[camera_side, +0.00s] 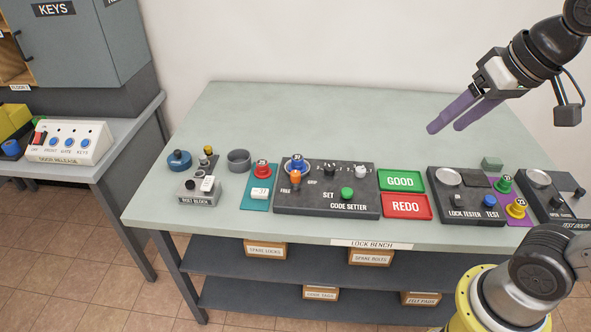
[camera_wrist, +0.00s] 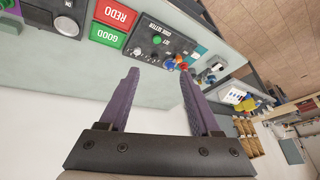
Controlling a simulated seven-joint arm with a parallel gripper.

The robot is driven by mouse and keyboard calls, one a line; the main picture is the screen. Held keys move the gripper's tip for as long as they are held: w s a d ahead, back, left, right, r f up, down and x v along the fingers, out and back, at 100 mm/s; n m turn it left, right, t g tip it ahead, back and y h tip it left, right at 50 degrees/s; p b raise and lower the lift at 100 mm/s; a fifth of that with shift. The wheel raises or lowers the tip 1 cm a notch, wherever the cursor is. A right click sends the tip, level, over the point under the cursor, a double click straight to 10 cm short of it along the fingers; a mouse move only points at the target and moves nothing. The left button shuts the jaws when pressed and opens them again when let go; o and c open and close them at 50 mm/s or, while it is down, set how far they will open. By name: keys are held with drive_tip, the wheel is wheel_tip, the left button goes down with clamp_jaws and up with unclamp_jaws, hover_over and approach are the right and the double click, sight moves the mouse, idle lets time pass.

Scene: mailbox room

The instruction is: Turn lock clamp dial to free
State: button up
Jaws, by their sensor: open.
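The code setter (camera_side: 300,206) is a dark box on the bench, also in the wrist view (camera_wrist: 148,52). The orange knob (camera_side: 295,177) at its left front, by FREE and GRIP labels, appears to be the clamp dial; its exact pointing is too small to tell. It also shows in the wrist view (camera_wrist: 183,66). My gripper (camera_side: 447,127) has purple fingers, open and empty, above the bench's back right, well apart from the dial.
The setter also carries a green button (camera_side: 347,193) and a pale knob (camera_side: 361,172). Green GOOD (camera_side: 403,180) and red REDO (camera_side: 407,206) trays lie right of it, then the lock tester (camera_side: 470,212). A bolt block (camera_side: 196,195) stands left. The bench's back (camera_side: 300,115) is clear.

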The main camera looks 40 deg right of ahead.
drive_tip(key=w+r+m+g, duration=0.1)
drive_tip(key=w+r+m, duration=0.15)
drive_tip(key=w, duration=0.75)
drive_tip(key=m+g, duration=0.1)
drive_tip(key=g, duration=0.3)
hover_over(295, 173)
wheel_tip(295, 173, down, 17)
wheel_tip(295, 173, down, 14)
drive_tip(key=shift+s+f, duration=0.1)
clamp_jaws()
